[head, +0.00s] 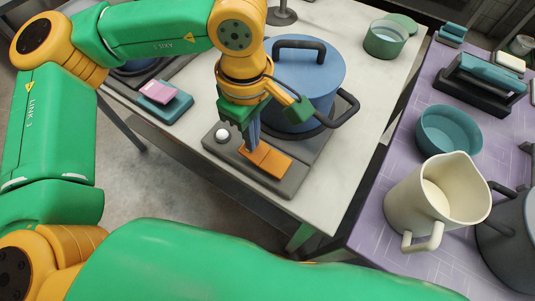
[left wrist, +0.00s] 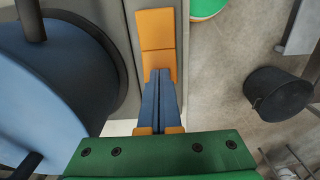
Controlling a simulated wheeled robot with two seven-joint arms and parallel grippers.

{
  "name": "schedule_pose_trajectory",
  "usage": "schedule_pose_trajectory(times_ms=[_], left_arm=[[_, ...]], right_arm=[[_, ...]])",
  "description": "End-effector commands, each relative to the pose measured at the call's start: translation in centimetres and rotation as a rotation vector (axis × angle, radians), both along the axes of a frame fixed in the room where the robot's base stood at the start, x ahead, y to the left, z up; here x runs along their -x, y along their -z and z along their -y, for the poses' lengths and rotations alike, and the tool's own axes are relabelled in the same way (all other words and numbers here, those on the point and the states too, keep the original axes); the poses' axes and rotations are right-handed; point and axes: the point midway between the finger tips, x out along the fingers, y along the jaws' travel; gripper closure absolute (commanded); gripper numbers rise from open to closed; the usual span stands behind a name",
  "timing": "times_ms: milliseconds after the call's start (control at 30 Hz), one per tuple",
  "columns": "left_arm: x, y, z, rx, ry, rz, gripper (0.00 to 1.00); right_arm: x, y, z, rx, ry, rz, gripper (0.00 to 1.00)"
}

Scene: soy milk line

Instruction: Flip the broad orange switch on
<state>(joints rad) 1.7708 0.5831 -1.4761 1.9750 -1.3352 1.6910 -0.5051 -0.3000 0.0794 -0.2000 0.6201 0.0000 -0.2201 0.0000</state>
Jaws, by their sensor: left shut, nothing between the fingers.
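The broad orange switch (head: 265,160) lies on the front part of a dark grey base plate, beside a white round knob (head: 221,135). In the left wrist view the switch (left wrist: 156,30) shows as a long orange rocker with a crease across it. My left gripper (head: 252,148) is shut and empty, its blue fingers pointing down at the near-left end of the switch. In the left wrist view the fingertips (left wrist: 159,74) overlap the lower part of the switch; I cannot tell if they touch it. My right gripper is not in view.
A blue lidded pot (head: 310,75) with black handles stands on the same base, close behind the switch. Pink and teal sponges (head: 165,98) lie at the left. A purple table (head: 385,235) at the right holds a cream pitcher (head: 405,200) and a teal bowl (head: 448,133).

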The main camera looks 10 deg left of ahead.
Motion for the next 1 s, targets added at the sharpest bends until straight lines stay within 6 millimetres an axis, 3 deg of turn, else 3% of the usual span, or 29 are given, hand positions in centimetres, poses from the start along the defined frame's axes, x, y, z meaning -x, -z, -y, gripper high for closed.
schedule_pose_trajectory(times_ms=[667,1000], left_arm=[[0.0,0.8,0.0,0.0,0.0,0.0,1.0],[0.0,-2.5,0.0,0.0,-0.001,0.001,1.0]], right_arm=[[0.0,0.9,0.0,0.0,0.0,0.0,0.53],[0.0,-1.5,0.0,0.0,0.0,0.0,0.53]])
